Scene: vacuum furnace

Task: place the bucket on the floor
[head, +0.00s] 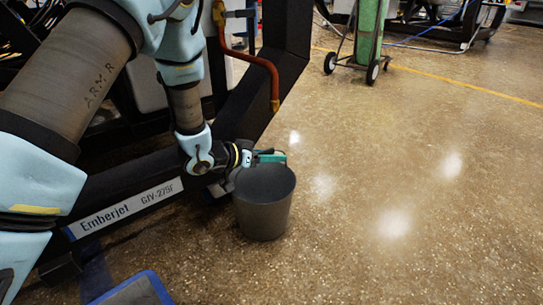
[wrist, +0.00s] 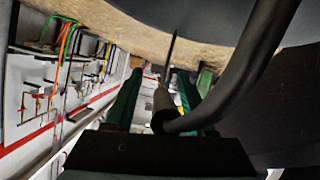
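The dark grey bucket (head: 264,208) is upright beside the dark frame of the furnace, low at the floor. I cannot tell whether its base touches the floor. My gripper (head: 270,157) is at the bucket's far rim in the head view. In the wrist view my gripper (wrist: 160,85) has its two green fingers apart. The bucket's dark curved handle (wrist: 240,90) runs between them, with a visible gap on the left side. The bucket's wall (wrist: 210,20) fills the top of that view.
The furnace frame (head: 125,205) labelled Emberjet stands left of the bucket. A copper-coloured pipe (head: 262,65) hangs above it. A green cylinder on a wheeled cart (head: 370,35) stands at the back. The speckled floor (head: 420,190) to the right is clear.

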